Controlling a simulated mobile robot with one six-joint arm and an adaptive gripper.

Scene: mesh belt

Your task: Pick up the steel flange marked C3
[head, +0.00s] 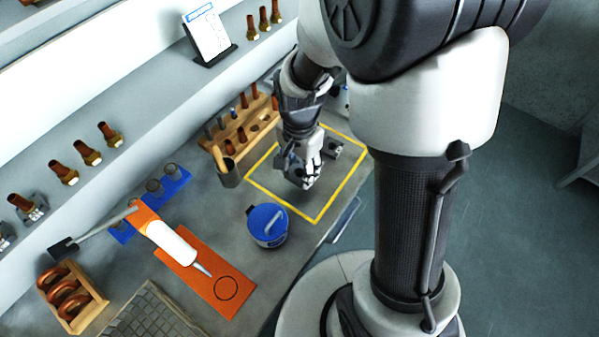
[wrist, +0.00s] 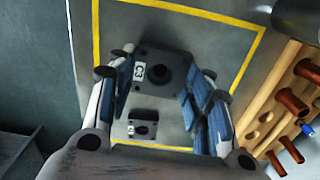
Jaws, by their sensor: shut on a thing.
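The dark grey square flange marked C3 (wrist: 160,72) is between the fingers of my gripper (wrist: 158,90) in the wrist view. Its white label faces the camera on the left side, and a round hub stands at its middle. My gripper (head: 306,172) is shut on it by its sides, inside the yellow outlined square. In the head view the fingers partly hide the flange (head: 296,172). A second dark flange (wrist: 142,130) with a small white label lies near it and looks smaller in the wrist view. It also shows in the head view (head: 332,148).
A yellow outline (head: 345,185) surrounds the flanges on the grey bench. A blue-lidded tin (head: 267,226) stands in front left. An orange mat (head: 212,272) with a white tube lies further left.

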